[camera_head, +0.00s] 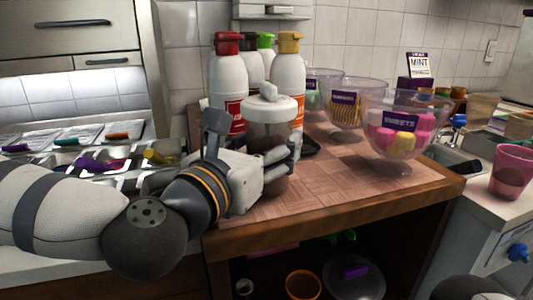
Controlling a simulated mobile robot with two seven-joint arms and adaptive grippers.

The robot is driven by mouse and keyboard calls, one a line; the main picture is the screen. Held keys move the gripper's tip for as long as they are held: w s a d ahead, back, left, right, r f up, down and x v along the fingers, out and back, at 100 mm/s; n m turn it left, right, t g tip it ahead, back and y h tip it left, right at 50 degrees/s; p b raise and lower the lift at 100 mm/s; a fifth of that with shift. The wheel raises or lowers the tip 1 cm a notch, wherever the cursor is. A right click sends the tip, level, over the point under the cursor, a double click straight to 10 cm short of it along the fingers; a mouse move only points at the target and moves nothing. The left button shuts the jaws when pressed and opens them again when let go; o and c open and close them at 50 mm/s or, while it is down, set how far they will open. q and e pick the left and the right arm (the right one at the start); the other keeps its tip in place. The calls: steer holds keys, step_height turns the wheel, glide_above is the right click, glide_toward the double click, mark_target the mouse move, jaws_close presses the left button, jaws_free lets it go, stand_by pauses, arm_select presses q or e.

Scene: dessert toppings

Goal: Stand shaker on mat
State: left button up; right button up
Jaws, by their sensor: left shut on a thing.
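The shaker (270,112) is a clear jar with a white lid and brown contents. It stands roughly upright at the left part of the wooden counter. My left gripper (283,158) is shut around its lower body, and its fingers hide part of it. I cannot tell whether its base touches the surface. A small dark flat piece (311,146), possibly the mat, shows just behind and right of the shaker, mostly hidden. My right gripper is not in view.
Several sauce bottles (229,85) with coloured caps stand close behind the shaker. Glass bowls of sweets (403,140) stand to the right. Metal topping trays (130,160) lie at the left. The counter's front middle (330,190) is clear.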

arm_select(q)
steer(key=shift+f, duration=0.4)
steer(key=shift+f, duration=0.25)
steer(key=o, duration=1.4)
steer(key=shift+o, duration=0.2)
steer(key=shift+r, duration=0.15)
